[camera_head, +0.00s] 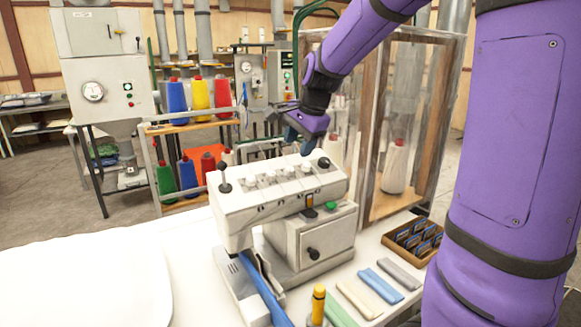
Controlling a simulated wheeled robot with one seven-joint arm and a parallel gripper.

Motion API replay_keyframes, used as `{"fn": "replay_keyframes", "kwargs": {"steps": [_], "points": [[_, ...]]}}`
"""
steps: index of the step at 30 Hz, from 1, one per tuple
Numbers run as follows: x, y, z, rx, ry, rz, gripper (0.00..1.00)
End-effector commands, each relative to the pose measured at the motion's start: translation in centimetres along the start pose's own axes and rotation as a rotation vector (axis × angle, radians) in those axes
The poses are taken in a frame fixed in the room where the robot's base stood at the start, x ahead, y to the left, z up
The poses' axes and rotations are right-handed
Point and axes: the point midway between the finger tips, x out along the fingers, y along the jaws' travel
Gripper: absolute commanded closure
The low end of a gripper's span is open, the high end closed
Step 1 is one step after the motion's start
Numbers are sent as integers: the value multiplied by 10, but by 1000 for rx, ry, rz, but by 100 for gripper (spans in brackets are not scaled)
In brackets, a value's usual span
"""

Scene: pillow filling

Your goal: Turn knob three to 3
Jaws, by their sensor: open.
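A white sewing-type machine (285,205) stands on the white table. A row of several small white knobs (287,172) runs along its top. Their numbers and settings are too small to read, so I cannot tell which is knob three or where it points. A black knob (324,163) sits at the right end of the top, and a black ball-topped lever (224,178) at the left end. My gripper (294,138) is open, above and behind the right half of the knob row, apart from it. Its fingertips are small and dark, and partly unclear.
A clear-walled cabinet (415,130) stands close behind on the right. A rack (190,125) of coloured thread cones is at the back left.

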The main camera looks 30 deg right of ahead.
Motion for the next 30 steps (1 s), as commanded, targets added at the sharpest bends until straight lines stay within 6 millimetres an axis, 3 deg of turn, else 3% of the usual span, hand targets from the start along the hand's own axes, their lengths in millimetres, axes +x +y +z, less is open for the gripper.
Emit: {"fn": "replay_keyframes", "kwargs": {"steps": [6,12,26,30], "points": [[41,0,0,-1,-1,4,50],[67,0,0,-1,0,1,50],[79,0,0,-3,0,-1,50],[79,0,0,-3,0,-1,77]]}}
